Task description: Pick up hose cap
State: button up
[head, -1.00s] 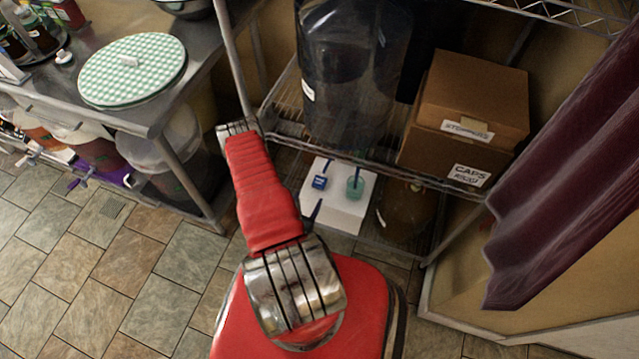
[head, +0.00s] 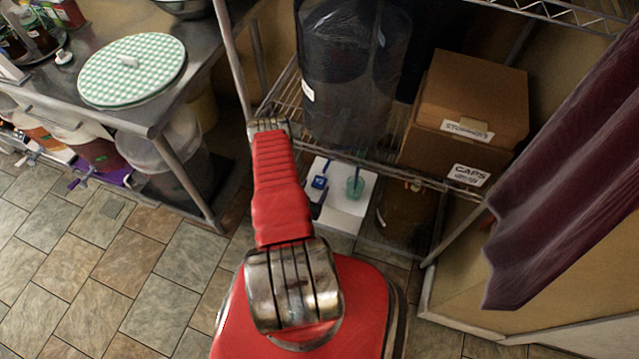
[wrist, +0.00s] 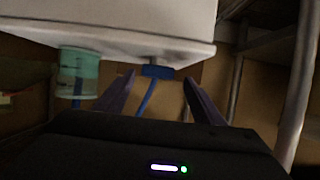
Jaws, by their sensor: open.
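A small blue piece (head: 319,182), which looks like the hose cap, is at the white box (head: 345,212) under the wire shelf. Blue also shows in the wrist view as a block (wrist: 157,72) at the white box's edge, with a thin blue strip running down from it. My gripper (wrist: 159,78) is open. Its two dark fingers point at the blue block, one on each side in the picture. I see no contact, and the distance in depth is unclear. In the head view my red arm hides most of the gripper.
A teal cup (head: 355,187) is close right of the blue piece. The wire shelf (head: 400,176) above carries a dark vessel (head: 350,80) and cardboard boxes (head: 470,100). A shelf post (head: 455,232) stands right. Open tiled floor (head: 110,260) lies left.

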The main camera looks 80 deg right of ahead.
aim_at(318, 185)
jog(key=shift+d+f, duration=0.1)
jog(key=shift+d, duration=0.15)
jog(key=shift+s+x, duration=0.15)
jog(key=shift+x, duration=1.1)
jog(key=shift+s+x, duration=0.15)
jog(key=shift+x, duration=1.1)
jog(key=shift+c, duration=0.2)
jog(key=c, duration=1.1)
